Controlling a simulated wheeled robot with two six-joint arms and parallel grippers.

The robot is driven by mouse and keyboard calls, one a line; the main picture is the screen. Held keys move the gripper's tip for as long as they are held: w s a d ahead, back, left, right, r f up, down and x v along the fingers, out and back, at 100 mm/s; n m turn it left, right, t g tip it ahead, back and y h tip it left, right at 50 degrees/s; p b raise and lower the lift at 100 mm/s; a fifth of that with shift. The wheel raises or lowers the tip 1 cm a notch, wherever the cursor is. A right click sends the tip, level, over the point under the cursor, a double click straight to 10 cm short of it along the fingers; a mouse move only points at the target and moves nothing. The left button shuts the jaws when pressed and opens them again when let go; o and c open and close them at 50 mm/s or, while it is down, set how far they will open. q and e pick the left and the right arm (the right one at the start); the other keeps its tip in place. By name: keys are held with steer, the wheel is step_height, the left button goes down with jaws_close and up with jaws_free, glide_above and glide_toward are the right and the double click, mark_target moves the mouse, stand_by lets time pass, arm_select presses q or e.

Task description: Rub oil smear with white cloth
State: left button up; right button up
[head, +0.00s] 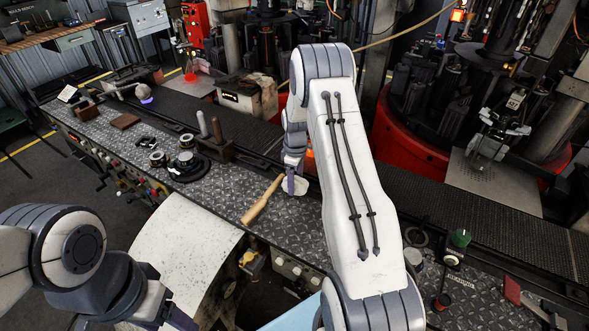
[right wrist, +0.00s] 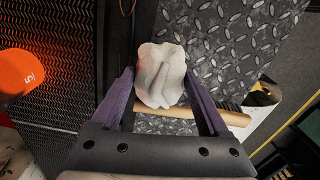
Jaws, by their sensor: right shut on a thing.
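My right gripper (head: 291,184) is low over the dark tread-plate bench top (head: 226,190) in the head view. It is shut on the crumpled white cloth (head: 297,185). I cannot tell whether the cloth touches the surface. I cannot make out an oil smear in either view. My left gripper (head: 178,318) is partly visible at the bottom left; its jaws are unclear.
A wooden-handled tool (head: 261,202) lies beside the cloth and passes beneath the fingers in the wrist view. An orange object (right wrist: 28,72) stands at the wrist view's left. Dark fixtures with upright pins (head: 215,140) stand left of the gripper. Red-based machines (head: 412,142) stand behind.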

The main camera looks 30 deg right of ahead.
steer(key=shift+s+r+p, duration=0.1)
steer(key=shift+r+p, duration=1.1)
steer(key=shift+r, duration=1)
